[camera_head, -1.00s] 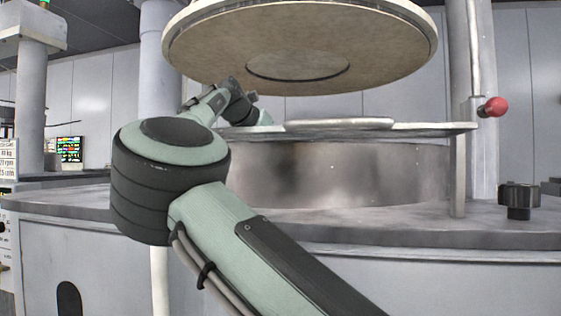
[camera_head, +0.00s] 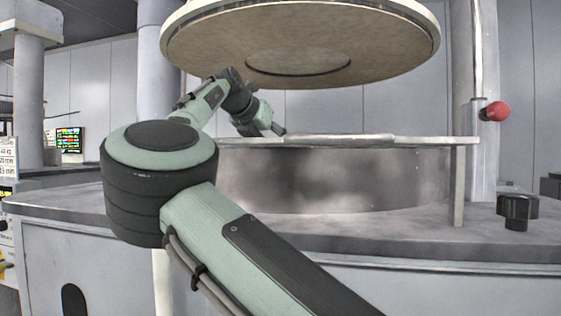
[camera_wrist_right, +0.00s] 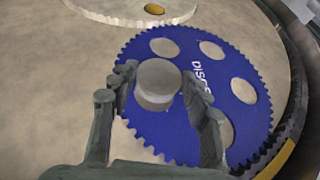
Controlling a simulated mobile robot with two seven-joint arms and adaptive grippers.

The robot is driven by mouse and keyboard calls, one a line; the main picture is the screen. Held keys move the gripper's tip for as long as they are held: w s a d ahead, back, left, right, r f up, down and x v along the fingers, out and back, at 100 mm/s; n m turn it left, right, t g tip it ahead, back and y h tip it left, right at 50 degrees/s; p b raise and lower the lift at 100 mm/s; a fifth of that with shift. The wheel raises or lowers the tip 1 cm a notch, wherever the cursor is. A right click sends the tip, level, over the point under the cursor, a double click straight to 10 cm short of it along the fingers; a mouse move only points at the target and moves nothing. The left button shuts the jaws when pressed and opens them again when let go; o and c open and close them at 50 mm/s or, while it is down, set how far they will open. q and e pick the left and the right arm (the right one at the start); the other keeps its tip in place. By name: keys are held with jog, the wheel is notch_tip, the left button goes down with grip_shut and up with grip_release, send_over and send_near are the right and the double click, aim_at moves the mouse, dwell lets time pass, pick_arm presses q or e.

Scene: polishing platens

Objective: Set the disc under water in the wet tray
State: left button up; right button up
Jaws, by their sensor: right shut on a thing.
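My right gripper (camera_wrist_right: 158,95) is shut on a short grey round disc (camera_wrist_right: 158,80) in the right wrist view, one finger on each side. The disc is over a blue toothed carrier (camera_wrist_right: 190,125) with round openings and white lettering; I cannot tell whether it touches the carrier. In the head view the right gripper (camera_head: 277,129) is small, low over the edge of the lower platen (camera_head: 420,143), and the disc cannot be made out there. My left gripper is not in view. I cannot identify the wet tray in either view.
A large round upper platen (camera_head: 200,50) hangs above the gripper. A post with a red knob (camera_head: 497,111) and a black knob (camera_head: 517,207) stand at the right.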

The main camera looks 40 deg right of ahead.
jog(key=shift+s+a+r+b, duration=0.2)
jog(key=shift+a+b, duration=0.35)
jog(key=shift+b, duration=0.1)
jog(key=b+v, duration=0.3)
jog(key=v, duration=0.1)
jog(key=shift+b+v, duration=0.65)
jog(key=shift+v, duration=0.7)
jog(key=b+v, duration=0.2)
jog(key=v, duration=0.6)
jog(key=shift+r, duration=0.15)
